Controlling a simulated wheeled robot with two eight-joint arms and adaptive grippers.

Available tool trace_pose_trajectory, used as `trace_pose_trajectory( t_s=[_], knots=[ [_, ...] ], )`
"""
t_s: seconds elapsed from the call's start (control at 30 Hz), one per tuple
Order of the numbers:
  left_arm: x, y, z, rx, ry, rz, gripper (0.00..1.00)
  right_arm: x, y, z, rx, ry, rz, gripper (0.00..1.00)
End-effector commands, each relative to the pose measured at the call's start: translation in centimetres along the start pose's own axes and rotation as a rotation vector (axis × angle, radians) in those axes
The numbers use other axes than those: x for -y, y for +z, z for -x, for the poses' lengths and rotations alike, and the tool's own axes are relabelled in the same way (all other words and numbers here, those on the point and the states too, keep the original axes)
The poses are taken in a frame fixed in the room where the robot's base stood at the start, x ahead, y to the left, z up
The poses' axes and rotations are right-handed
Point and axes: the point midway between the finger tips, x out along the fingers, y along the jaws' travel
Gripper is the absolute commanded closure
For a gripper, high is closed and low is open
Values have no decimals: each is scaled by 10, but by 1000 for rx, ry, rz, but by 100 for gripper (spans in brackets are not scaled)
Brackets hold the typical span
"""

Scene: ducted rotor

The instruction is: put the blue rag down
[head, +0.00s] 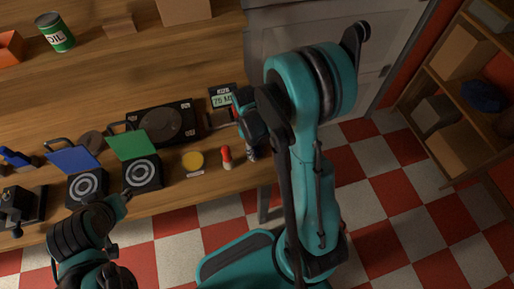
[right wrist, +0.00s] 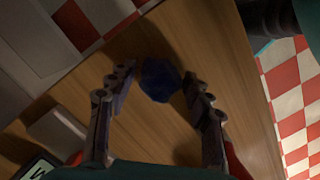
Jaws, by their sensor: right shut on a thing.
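The blue rag (right wrist: 159,80) is a dark, crumpled lump between the fingertips of my right gripper (right wrist: 157,84) in the right wrist view. The gripper is shut on it, with the wooden bench top below. In the head view my right gripper (head: 248,133) is over the right end of the workbench (head: 150,75); the rag is hidden there or too dark to make out. How far it is above the wood I cannot tell. My left arm shows at the lower left of the head view, but its fingers are not clear.
A display box (head: 222,97), a red-and-white bottle (head: 226,157) and a yellow disc (head: 192,160) are near my right gripper. Blue (head: 73,160) and green (head: 133,145) lidded units stand further left. A shelf (head: 455,120) at right holds boxes and a dark blue lump (head: 484,96).

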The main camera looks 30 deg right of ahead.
Motion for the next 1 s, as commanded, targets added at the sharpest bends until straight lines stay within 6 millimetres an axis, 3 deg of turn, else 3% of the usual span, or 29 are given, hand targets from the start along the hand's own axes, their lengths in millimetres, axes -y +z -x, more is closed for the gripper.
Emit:
trace_pose_trajectory(
  t_s=[0.1, 0.13, 0.2, 0.6, 1.0],
  knots=[
    [0, 3, -4, 0, 0, 0, 69, 0, -1, -4, 0, 0, 0, 76],
    [0, 2, -3, 0, 0, 0, 69, 0, -1, -4, 0, 0, 0, 44],
    [0, 2, -3, 0, 0, 0, 69, 0, 0, -3, 0, 0, 0, 29],
    [0, -1, 2, 0, 0, 0, 69, 0, 0, 3, 0, 0, 0, 29],
    [0, -20, 28, 0, 0, 0, 69, 0, 1, 86, 0, 0, 1, 29]
  ],
)
